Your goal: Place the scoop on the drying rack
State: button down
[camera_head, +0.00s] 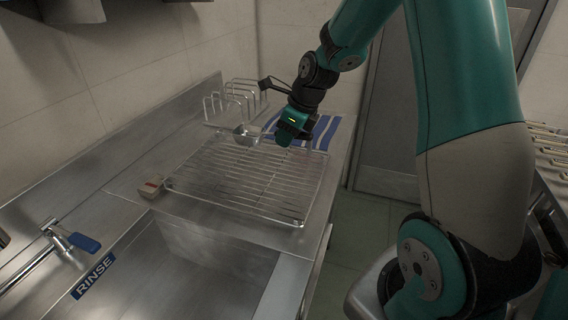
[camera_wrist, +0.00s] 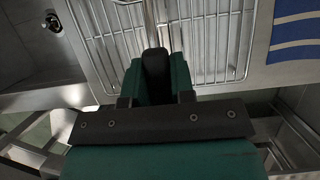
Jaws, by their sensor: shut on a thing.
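The drying rack (camera_head: 232,190) is a flat wire grid on the steel counter, and its bars also fill the wrist view (camera_wrist: 208,45). The scoop (camera_head: 245,136) is metallic with a rounded bowl. In the head view the bowl shows at the rack's far edge, left of my gripper (camera_head: 284,140). My gripper is shut on the scoop; in the wrist view the fingers (camera_wrist: 155,68) point toward the rack, with a thin metal piece, likely the handle, beyond them. The grip itself is hidden, and I cannot tell the exact gap between scoop and rack.
An upright wire rack (camera_head: 213,106) stands behind the drying rack. A blue-and-white striped cloth (camera_head: 325,130) lies at the counter's far right. A sink (camera_head: 170,270) with a blue-handled tap (camera_head: 80,242) is in front.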

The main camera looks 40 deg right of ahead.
notch_tip(320, 180, down, 9)
jog(key=shift+r, duration=0.1)
dwell(0.3)
jog(key=c, duration=1)
grip_release()
jog(key=shift+o, duration=0.2)
